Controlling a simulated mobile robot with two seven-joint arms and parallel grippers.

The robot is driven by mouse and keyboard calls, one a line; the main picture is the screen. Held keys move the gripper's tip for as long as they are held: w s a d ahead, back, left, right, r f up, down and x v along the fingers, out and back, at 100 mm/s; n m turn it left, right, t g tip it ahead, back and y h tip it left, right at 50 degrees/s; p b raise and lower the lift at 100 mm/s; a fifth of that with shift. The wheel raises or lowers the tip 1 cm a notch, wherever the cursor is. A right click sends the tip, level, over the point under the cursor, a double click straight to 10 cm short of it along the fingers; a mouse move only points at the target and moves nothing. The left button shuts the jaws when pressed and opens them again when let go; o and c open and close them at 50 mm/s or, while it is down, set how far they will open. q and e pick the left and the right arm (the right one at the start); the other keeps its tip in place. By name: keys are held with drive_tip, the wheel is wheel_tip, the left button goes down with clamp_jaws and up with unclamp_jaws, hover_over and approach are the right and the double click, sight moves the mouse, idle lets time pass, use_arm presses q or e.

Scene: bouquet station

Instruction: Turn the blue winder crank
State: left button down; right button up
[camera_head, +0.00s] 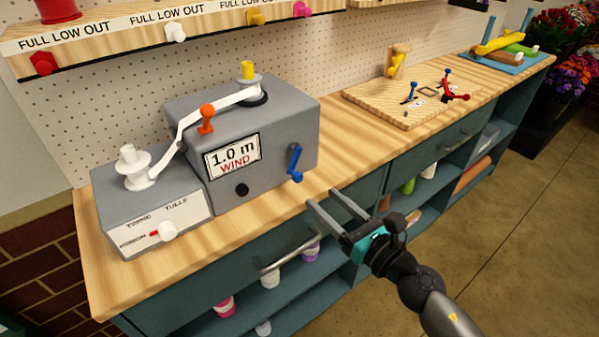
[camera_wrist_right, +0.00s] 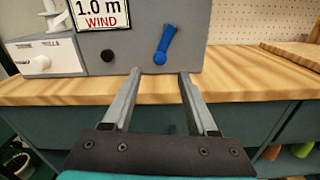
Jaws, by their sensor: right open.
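The blue crank (camera_head: 295,164) is on the front face of the grey winder box (camera_head: 262,125), right of the "1.0 m WIND" display (camera_head: 232,155). It also shows in the right wrist view (camera_wrist_right: 165,44), leaning with its upper end to the right. My right gripper (camera_head: 320,197) is open and empty, in front of the bench edge, apart from the crank and a little below and right of it. In the right wrist view its fingers (camera_wrist_right: 158,73) point at the box, with the crank ahead between them. My left gripper is not in view.
A smaller grey unit (camera_head: 150,205) with a white spool adjoins the box on the left. A drawer handle (camera_head: 290,250) juts from the cabinet below. A wooden board (camera_head: 420,96) with small tools lies farther right. Bare bench top (camera_head: 345,150) lies between box and board.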

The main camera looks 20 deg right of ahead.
sight(300, 179)
drive_tip(key=p+x, duration=0.1)
drive_tip(key=x, duration=0.8)
drive_tip(key=shift+w+f, duration=0.1)
drive_tip(key=shift+w, duration=0.1)
clamp_jaws()
idle(0.3)
